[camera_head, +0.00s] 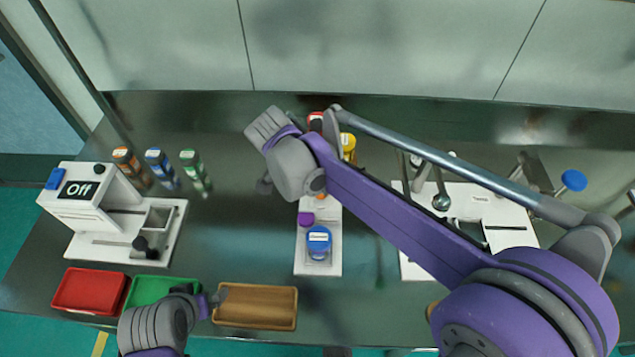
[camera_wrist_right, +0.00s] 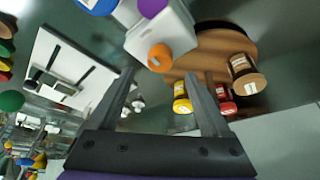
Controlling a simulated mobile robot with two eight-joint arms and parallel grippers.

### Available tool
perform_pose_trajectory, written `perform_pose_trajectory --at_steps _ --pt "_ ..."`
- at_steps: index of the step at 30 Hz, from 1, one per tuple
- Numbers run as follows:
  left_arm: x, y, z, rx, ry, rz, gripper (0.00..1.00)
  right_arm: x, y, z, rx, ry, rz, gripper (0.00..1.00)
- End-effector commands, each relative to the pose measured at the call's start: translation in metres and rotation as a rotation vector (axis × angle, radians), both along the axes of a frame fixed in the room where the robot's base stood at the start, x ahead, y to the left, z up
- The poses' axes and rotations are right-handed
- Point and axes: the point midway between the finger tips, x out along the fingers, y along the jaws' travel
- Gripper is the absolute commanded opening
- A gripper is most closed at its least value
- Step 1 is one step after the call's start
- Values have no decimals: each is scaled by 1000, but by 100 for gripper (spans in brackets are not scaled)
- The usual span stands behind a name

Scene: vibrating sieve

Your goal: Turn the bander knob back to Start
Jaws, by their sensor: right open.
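No marking that reads Start is legible, so I cannot tell which part is the bander knob. A white machine (camera_head: 88,209) with an "Off" display stands at the left, with a blue part on top and a black knob (camera_head: 140,243) low on its front. A white plate (camera_head: 507,228) with metal fittings lies at the right; it also shows in the right wrist view (camera_wrist_right: 55,60). My right gripper (camera_wrist_right: 162,80) is open and empty in the wrist view. My left gripper (camera_head: 212,301) is low, near the wooden tray; its jaws are unclear.
A white stand (camera_head: 332,265) with a blue-lidded jar (camera_head: 318,240) is at centre. Red (camera_head: 89,290), green (camera_head: 150,287) and wooden (camera_head: 255,325) trays line the front edge. My right arm hides part of the table.

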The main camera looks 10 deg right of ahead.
Motion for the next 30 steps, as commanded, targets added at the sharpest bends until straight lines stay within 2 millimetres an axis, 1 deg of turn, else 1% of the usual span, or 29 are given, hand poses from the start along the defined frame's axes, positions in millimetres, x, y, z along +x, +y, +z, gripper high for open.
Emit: perform_pose_trajectory --at_steps 1,3,6,9,13,26,29,30 --pt "0 0 2 0 -1 0 100 -2 4 11 1 -1 3 82" --pt "1 0 3 0 -1 0 100 -4 8 22 0 0 1 82" --pt "1 0 4 0 -2 0 100 -7 13 35 0 0 1 82" --pt "1 0 4 0 -2 0 100 -8 16 42 0 0 0 82" --pt "1 0 4 0 -2 0 100 -9 17 46 0 0 -1 82" --pt "1 0 4 0 -2 0 100 -9 17 45 0 0 -1 82" --pt "1 0 5 0 -2 0 100 -12 14 46 3 4 13 82" --pt "1 0 5 0 -2 0 100 -15 10 46 8 8 31 82"
